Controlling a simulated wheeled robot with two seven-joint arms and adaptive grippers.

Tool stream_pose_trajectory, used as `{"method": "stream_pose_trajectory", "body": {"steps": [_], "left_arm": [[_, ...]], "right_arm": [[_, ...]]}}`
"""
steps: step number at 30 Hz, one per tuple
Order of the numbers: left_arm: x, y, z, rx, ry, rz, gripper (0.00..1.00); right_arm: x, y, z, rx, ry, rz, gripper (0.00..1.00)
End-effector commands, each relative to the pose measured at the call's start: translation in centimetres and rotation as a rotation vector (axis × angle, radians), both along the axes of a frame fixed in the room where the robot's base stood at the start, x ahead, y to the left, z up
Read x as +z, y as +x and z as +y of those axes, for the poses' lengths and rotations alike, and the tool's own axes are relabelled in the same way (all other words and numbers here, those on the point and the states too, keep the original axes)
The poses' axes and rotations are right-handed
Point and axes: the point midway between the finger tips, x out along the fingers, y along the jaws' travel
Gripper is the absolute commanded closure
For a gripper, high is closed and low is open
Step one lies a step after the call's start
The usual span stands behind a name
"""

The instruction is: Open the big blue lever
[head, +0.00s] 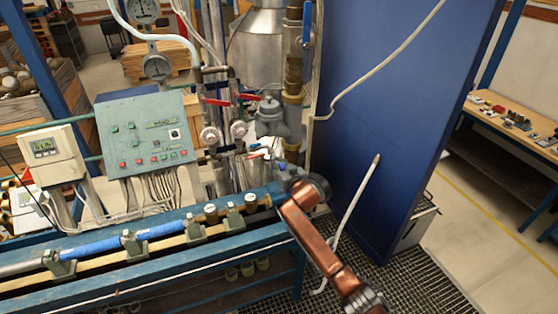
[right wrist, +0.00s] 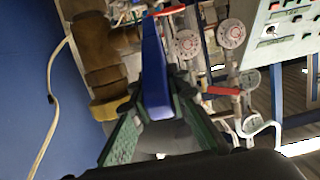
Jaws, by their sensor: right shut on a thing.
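The big blue lever (right wrist: 154,65) shows in the right wrist view as a long blue bar between the fingers of my right gripper (right wrist: 153,100). The green-padded fingers are closed on its near end, and the rest of it points away toward the pipes. In the head view my right gripper (head: 278,169) is at the pipework, just above the right end of the blue bench; the held lever is mostly hidden there. Another blue handle (head: 307,22) sits upright, higher on the vertical pipe. My left gripper is in neither view.
Red levers (head: 249,97) and round dials (head: 239,130) sit close by. A green control box (head: 145,131) stands left. A large blue panel (head: 385,110) rises on the right, with a pale hose across it. The blue bench (head: 150,272) runs below.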

Motion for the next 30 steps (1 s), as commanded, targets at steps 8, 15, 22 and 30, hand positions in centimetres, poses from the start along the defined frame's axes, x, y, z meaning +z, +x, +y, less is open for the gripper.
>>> {"method": "stream_pose_trajectory", "body": {"steps": [8,15,22,30], "left_arm": [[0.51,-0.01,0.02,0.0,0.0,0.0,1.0],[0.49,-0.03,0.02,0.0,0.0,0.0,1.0],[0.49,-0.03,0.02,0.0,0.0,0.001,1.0],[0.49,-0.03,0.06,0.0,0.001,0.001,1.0]], "right_arm": [[0.31,0.13,0.02,0.0,-0.004,0.009,1.0],[0.32,0.13,0.02,0.0,-0.004,0.008,1.0],[0.28,0.12,0.02,0.0,-0.004,0.009,0.71],[0.18,0.11,0.02,0.0,-0.004,0.01,0.67]]}}
